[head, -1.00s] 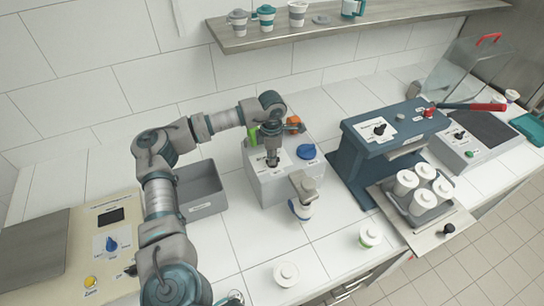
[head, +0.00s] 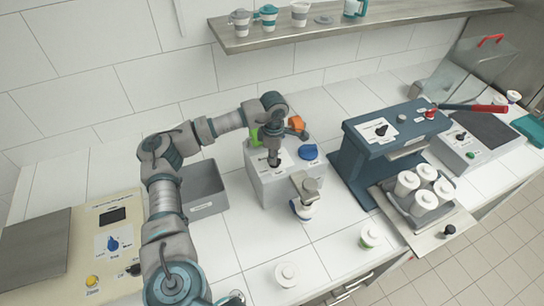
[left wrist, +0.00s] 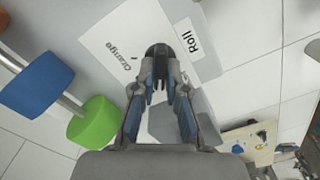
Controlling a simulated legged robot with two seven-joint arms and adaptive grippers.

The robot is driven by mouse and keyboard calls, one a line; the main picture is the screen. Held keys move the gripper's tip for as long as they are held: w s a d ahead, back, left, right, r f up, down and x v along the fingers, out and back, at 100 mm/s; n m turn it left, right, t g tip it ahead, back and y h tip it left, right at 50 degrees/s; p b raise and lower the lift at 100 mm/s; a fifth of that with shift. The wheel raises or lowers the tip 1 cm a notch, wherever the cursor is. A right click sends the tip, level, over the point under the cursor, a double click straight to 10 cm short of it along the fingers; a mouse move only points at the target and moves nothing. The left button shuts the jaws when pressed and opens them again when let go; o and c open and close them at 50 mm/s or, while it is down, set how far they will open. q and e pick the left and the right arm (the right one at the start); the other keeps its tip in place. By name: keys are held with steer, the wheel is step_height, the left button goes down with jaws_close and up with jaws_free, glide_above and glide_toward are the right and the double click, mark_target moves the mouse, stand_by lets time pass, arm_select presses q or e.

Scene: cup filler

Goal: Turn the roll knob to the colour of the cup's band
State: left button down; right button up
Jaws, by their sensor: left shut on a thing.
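The roll knob (left wrist: 157,50) is black and sits on the white dial plate of the grey cup filler (head: 290,187). The words "Orange" and "Roll" show beside it in the left wrist view; other dial words are hidden. My left gripper (left wrist: 158,78) reaches down from above, shut on the roll knob; it also shows in the head view (head: 273,150). The cup (head: 302,210) is white with a dark blue band and stands under the filler's grey spout. Green (left wrist: 94,125), blue (left wrist: 36,85) and orange (head: 296,123) rolls sit on the filler.
A grey bin (head: 205,190) stands left of the filler, and a beige control box (head: 108,265) at far left. A blue press (head: 400,140) with a tray of white cups stands right. Two lone cups stand on the front counter.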

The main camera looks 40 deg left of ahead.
arm_select(q)
steer(key=m, duration=0.5)
steer(key=shift+w+d, duration=0.15)
steer(key=shift+m, duration=0.3)
stand_by(0.3)
steer(key=c, duration=1.4)
jaws_free()
steer(key=shift+o, duration=1)
steer(key=shift+w+d, duration=0.1)
steer(key=shift+d, duration=0.1)
step_height(320, 180, up, 12)
steer(key=shift+w+a+f, duration=0.1)
